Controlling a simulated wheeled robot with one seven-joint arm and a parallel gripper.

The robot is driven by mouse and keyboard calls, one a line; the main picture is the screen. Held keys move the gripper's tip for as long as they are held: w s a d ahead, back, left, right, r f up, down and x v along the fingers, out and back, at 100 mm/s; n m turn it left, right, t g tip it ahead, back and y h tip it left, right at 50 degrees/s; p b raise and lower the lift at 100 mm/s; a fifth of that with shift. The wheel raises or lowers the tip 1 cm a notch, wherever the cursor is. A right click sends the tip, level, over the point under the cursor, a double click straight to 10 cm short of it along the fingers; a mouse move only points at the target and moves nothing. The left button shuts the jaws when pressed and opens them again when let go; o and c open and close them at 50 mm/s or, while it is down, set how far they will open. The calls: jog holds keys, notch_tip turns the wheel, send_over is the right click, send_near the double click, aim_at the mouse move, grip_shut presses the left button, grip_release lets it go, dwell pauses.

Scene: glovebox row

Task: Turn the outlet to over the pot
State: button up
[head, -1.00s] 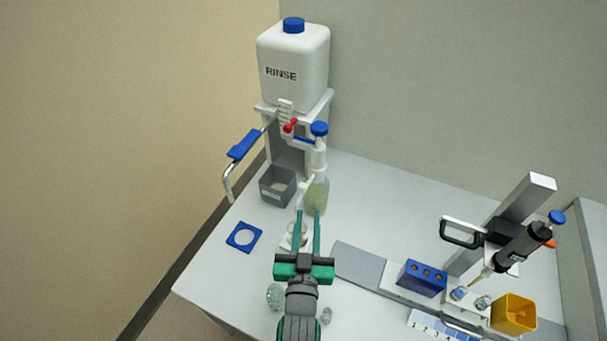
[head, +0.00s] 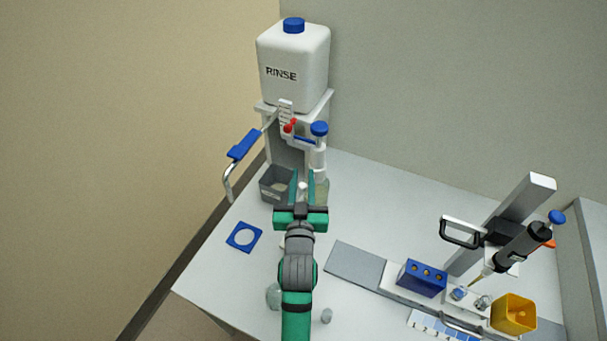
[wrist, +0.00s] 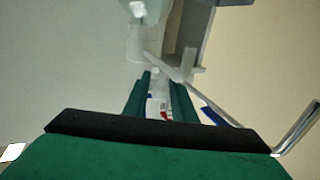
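A thin metal outlet tube with a blue sleeve (head: 243,146) reaches left from the stand under the white RINSE tank (head: 293,62); its bent end hangs left of a grey square pot (head: 273,192). The tube also shows in the wrist view (wrist: 297,128). A bottle with a blue-topped dispenser (head: 319,130) stands right of the pot; its pale nozzle (wrist: 172,67) shows in the wrist view. My gripper (head: 303,177) is open, its fingers apart near the nozzle and in front of the bottle. Whether they touch the nozzle I cannot tell.
A blue rack (head: 422,278), a pipette on a stand (head: 522,246) and a yellow box (head: 513,313) are at the right. The bench behind the grey strip (head: 354,263) is clear.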

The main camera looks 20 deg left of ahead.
jog(key=shift+x, duration=0.85)
jog(key=shift+d, duration=0.1)
grip_shut()
